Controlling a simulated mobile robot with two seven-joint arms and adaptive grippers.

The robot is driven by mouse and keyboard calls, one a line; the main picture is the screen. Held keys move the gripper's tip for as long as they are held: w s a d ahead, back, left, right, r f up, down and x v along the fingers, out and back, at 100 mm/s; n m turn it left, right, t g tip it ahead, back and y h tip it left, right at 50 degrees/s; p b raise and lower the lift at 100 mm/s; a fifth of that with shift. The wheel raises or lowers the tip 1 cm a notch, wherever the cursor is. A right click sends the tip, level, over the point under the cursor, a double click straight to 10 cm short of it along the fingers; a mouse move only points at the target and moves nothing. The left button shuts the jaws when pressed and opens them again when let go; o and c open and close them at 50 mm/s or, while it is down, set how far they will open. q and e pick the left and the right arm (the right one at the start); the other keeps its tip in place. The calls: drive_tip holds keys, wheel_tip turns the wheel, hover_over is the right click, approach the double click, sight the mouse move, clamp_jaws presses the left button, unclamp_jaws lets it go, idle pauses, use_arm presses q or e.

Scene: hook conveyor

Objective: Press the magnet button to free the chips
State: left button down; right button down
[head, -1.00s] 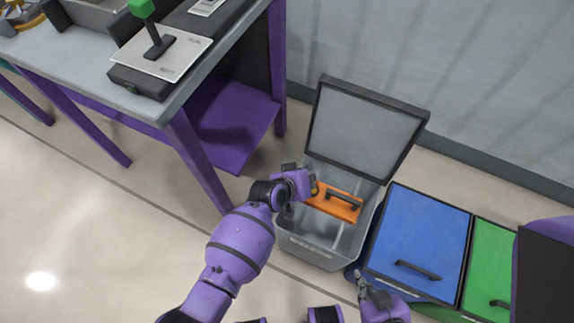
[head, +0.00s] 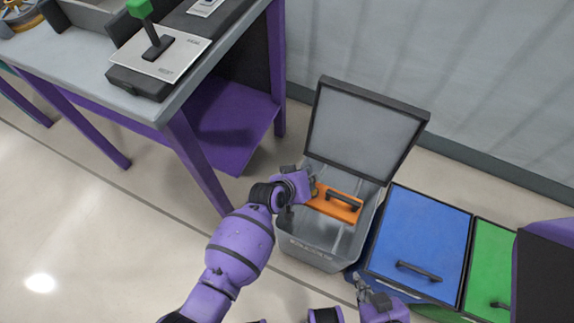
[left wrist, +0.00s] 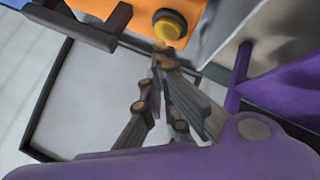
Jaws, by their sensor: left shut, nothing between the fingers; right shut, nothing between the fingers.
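The orange magnet (head: 338,206) with a black handle lies inside the open grey bin (head: 312,253). In the left wrist view its orange face (left wrist: 141,16) carries a round yellow button (left wrist: 170,27) in a dark ring, beside the handle (left wrist: 108,24). My left gripper (head: 314,184) is shut and empty at the magnet's left end. In the left wrist view its fingertips (left wrist: 160,52) are right by the button's edge; I cannot tell whether they touch it. The button is hidden in the head view. My right gripper (head: 358,280) is shut and empty, by the blue bin. No chips are discernible.
The bin's lid (head: 364,128) stands open at the back. A blue-lidded bin (head: 420,240) and a green-lidded bin (head: 492,262) stand to the right. A purple-legged table (head: 190,150) with a green-knobbed lever (head: 148,28) is at upper left.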

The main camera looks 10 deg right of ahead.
use_arm(q)
drive_tip(key=shift+f, duration=0.1)
use_arm(e)
drive_tip(key=shift+s, duration=0.1)
idle(0.3)
use_arm(q)
drive_tip(key=shift+f, duration=0.35)
use_arm(e)
drive_tip(key=shift+s+f, duration=0.1)
drive_tip(key=shift+f, duration=0.2)
